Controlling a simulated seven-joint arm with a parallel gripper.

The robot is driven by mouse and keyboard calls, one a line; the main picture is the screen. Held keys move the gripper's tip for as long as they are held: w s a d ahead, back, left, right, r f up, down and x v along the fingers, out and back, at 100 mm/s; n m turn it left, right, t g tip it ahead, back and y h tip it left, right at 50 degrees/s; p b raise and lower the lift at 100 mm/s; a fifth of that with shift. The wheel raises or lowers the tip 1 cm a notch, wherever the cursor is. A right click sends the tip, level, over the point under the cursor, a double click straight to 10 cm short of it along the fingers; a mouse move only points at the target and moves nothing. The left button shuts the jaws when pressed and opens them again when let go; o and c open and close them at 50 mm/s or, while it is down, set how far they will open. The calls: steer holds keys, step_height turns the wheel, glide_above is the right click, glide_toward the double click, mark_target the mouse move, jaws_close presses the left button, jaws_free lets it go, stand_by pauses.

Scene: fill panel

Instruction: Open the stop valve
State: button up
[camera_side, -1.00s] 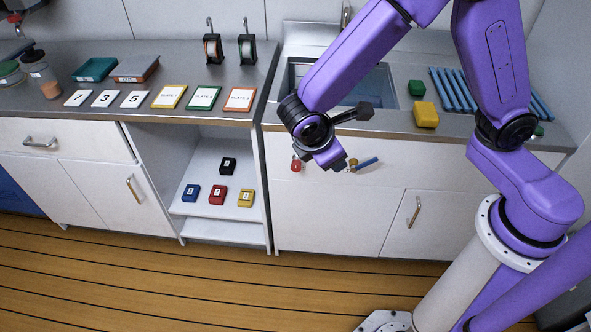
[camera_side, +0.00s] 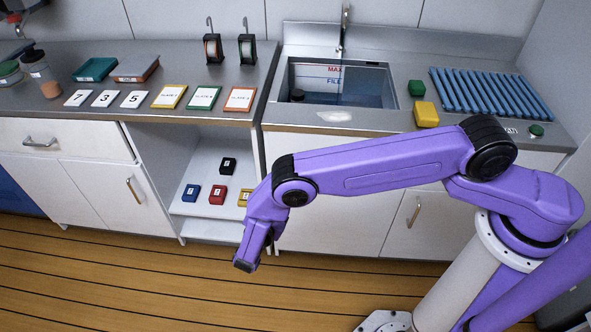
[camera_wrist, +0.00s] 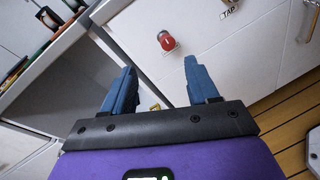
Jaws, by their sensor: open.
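My gripper (camera_side: 245,264) hangs low in front of the cabinet in the side view, beside the open shelf. In the wrist view my gripper (camera_wrist: 160,82) is open, its two blue-grey fingers apart with nothing held. A round red knob (camera_wrist: 166,41) sits on the white front panel beyond the fingertips. A TAP label (camera_wrist: 230,13) is to its right, with a part cut off at the top edge. A small brass-coloured part (camera_wrist: 154,107) shows between the fingers, mostly hidden by the gripper; I cannot tell whether it is the stop valve. My arm hides the panel fittings in the side view.
The sink (camera_side: 337,84) has MAX and FILL marks. Small boxes, including a red one (camera_side: 217,195), sit in the open shelf. The floor (camera_side: 120,275) ahead is clear.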

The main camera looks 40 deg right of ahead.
step_height(320, 180, down, 6)
steer(key=s+d+n+t, duration=0.2)
steer(key=t, duration=0.1)
steer(key=x, duration=1.7)
steer(key=shift+f, duration=0.15)
steer(key=shift+a, duration=0.1)
steer(key=c, duration=1)
